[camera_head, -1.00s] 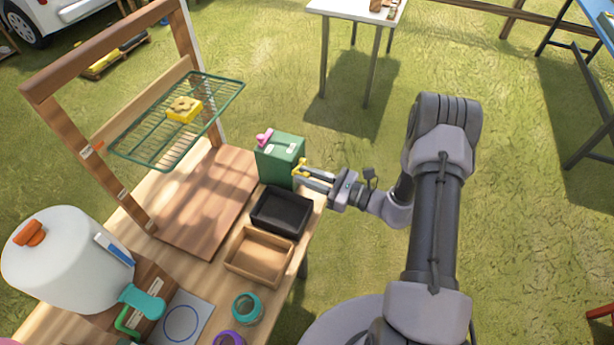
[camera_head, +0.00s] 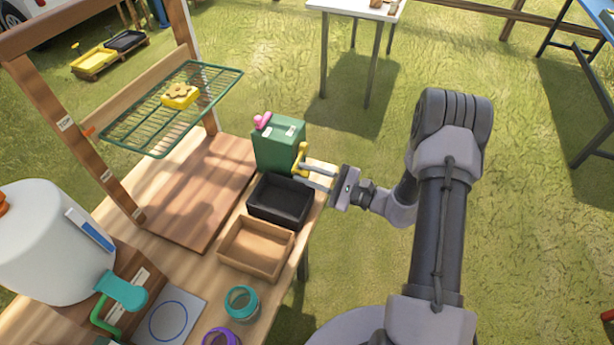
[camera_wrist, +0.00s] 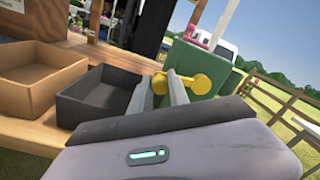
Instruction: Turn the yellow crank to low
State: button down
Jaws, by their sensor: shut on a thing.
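A green box (camera_head: 279,144) stands at the right end of the wooden table, with a pink knob (camera_head: 262,121) on top. A yellow crank (camera_head: 300,160) sits on its right side. My gripper (camera_head: 318,175) reaches in from the right and is shut on the crank. In the wrist view the crank (camera_wrist: 201,83) shows a round hub at the green box (camera_wrist: 192,62), and its other end (camera_wrist: 160,84) lies at my fingers (camera_wrist: 172,88). No label for low is readable.
A black tray (camera_head: 279,217) and a tan tray (camera_head: 232,265) stand close in front of the box. A wire rack (camera_head: 140,138) holds a yellow item (camera_head: 180,96) to the left. A teal ring (camera_head: 241,318) lies nearer. Open grass (camera_head: 480,60) is to the right.

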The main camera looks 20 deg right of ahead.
jog(key=shift+f, duration=0.1)
dwell(0.3)
jog(key=c, duration=1.3)
grip_release()
jog(key=shift+o, duration=0.2)
jog(key=shift+d, duration=0.1)
